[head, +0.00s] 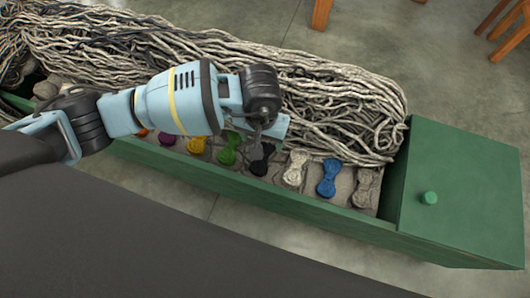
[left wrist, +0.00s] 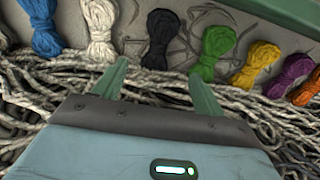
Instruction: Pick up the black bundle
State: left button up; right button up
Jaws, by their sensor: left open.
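The black bundle (head: 262,160) lies in the row of wool skeins in the green trough, partly covered by my left gripper in the head view. It shows whole in the left wrist view (left wrist: 164,38), a dark skein tied near one end. My left gripper (head: 262,137) is over the trough close to the black bundle. In the left wrist view its two fingers (left wrist: 158,78) are apart with nothing between them, and the black bundle lies just beyond the tips, roughly between them. My right gripper is not in view.
The white skein (head: 295,169) and green skein (head: 229,149) flank the black one. Blue (head: 328,178), grey (head: 366,187) and purple (head: 167,138) skeins lie along the row. A heap of loose yarn (head: 345,105) fills the back. A green box (head: 462,190) closes the right end.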

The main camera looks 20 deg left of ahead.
aim_at(259, 168)
pick_arm(q)
jog(key=shift+f, duration=0.5)
jog(key=shift+f+b, duration=0.6)
jog(key=shift+f, duration=0.25)
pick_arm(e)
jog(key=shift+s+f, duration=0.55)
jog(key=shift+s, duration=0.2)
pick_arm(q)
jog(key=f+b, duration=0.2)
jog(key=f, duration=0.1)
jog(key=f+b, duration=0.1)
jog(key=shift+d+f, duration=0.25)
jog(key=shift+f, duration=0.3)
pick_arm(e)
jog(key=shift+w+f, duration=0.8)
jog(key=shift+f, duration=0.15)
pick_arm(q)
jog(key=shift+c, duration=0.4)
jog(key=c, duration=1)
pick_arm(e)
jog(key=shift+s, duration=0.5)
